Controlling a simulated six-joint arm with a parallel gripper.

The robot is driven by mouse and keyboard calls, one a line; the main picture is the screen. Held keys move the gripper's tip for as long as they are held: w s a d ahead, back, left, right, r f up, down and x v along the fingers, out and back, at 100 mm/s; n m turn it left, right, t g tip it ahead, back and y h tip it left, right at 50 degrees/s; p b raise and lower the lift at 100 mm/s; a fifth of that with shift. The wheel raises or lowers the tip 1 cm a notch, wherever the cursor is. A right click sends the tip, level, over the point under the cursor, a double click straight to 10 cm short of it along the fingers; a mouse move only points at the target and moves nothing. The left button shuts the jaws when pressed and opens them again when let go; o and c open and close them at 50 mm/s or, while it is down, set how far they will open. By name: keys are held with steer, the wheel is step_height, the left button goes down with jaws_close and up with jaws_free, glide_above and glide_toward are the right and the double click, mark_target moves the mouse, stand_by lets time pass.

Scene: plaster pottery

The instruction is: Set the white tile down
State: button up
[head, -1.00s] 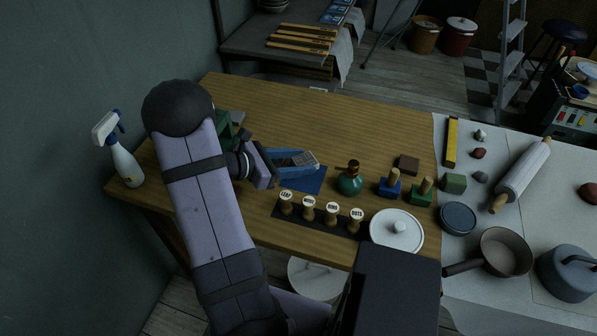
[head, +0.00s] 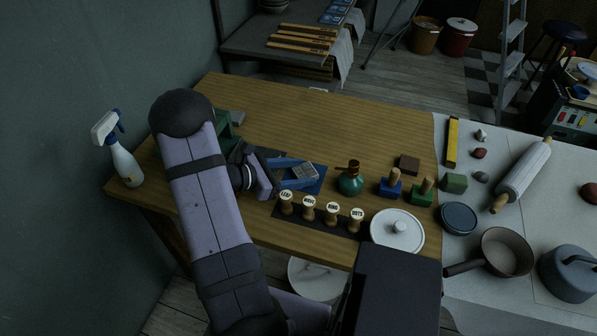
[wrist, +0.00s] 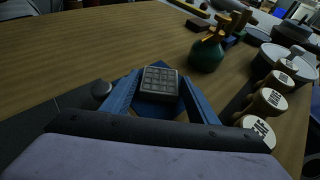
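The white tile (head: 305,172) looks pale grey and carries a grid of small squares on its top. In the wrist view the tile (wrist: 160,79) sits flat between the tips of my gripper's two blue fingers (wrist: 160,84). The fingers appear to touch its left and right sides. My gripper (head: 300,172) in the head view reaches over a blue mat (head: 318,186), and the tile is over that mat. Whether the tile's underside touches the mat cannot be told. The arm hides part of the left of the table.
Round-ended wooden stamps (head: 332,208) stand in a row on a dark strip in front of the mat. A green bottle (head: 349,182) stands just right of the mat. A lidded white pot (head: 397,230) is farther right. The wooden table (head: 330,120) is clear behind.

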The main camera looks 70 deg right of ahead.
steer(key=shift+r, duration=0.2)
steer(key=v, duration=1.2)
steer(key=w+a+m+t+y, duration=0.2)
steer(key=a+m+t+y, duration=0.1)
steer(key=a, duration=0.9)
steer(key=w+a+f+m+t+y, duration=0.1)
steer(key=w+a+m+t+y, duration=0.1)
steer(key=a, duration=1)
steer(key=w+a+f+m+t+y, duration=0.1)
steer(key=a+m+t+y, duration=0.3)
steer(key=a, duration=0.8)
steer(key=shift+w+a+t+y, duration=0.15)
steer(key=shift+w+t+y, duration=0.15)
steer(key=shift+w, duration=0.6)
